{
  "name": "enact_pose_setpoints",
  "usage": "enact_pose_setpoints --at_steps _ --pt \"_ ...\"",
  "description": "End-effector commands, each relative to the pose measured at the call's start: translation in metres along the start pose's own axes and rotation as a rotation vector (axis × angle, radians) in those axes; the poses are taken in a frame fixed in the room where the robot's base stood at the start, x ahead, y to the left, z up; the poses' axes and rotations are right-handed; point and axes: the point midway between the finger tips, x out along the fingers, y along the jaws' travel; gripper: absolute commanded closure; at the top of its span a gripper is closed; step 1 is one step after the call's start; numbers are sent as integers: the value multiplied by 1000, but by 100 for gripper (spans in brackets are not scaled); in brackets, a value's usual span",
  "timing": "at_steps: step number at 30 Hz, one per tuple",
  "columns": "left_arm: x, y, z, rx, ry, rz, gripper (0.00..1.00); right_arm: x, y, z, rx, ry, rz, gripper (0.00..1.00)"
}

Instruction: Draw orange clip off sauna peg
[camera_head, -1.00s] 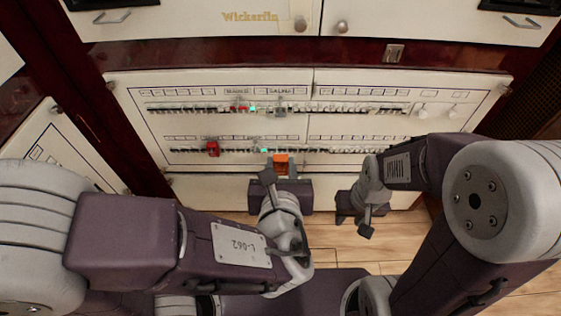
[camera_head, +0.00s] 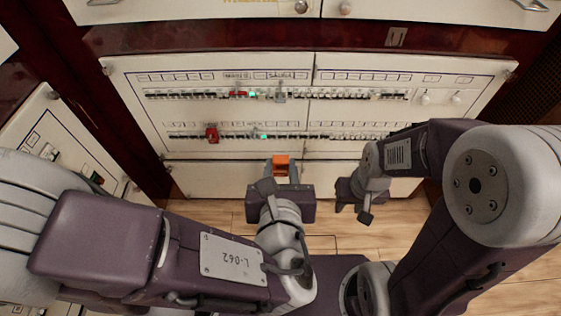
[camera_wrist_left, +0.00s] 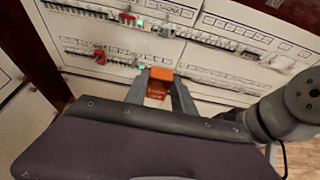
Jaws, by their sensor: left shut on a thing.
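The orange clip (camera_head: 281,165) is between the fingers of my left gripper (camera_head: 281,172), which is shut on it. In the left wrist view the clip (camera_wrist_left: 160,82) sits between both fingertips. In the head view it shows below the lower breaker row, apart from the sauna peg. The grey sauna peg (camera_head: 279,96) is on the upper row under the SAUNA label, with no orange clip on it; it also shows in the left wrist view (camera_wrist_left: 166,31). My right gripper (camera_head: 366,210) hangs to the right, below the panel; its finger gap is unclear.
The cream breaker panel (camera_head: 400,112) has two rows of switches. A red clip (camera_head: 212,133) is on the lower row, and a red piece (camera_head: 238,94) is by the MAINS label. Green lights glow on both rows. Wooden floor (camera_head: 400,232) is open below the panel.

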Motion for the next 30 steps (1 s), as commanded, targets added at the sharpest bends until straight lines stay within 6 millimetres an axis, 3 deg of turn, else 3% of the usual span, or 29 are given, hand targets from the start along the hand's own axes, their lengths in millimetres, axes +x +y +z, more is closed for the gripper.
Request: enact_pose_setpoints --at_steps 18,30 --pt "-54 0 -22 2 0 -2 100 -12 0 -1 0 0 0 64" --pt "-56 0 -23 0 -1 0 100 -12 0 -1 0 0 0 64"
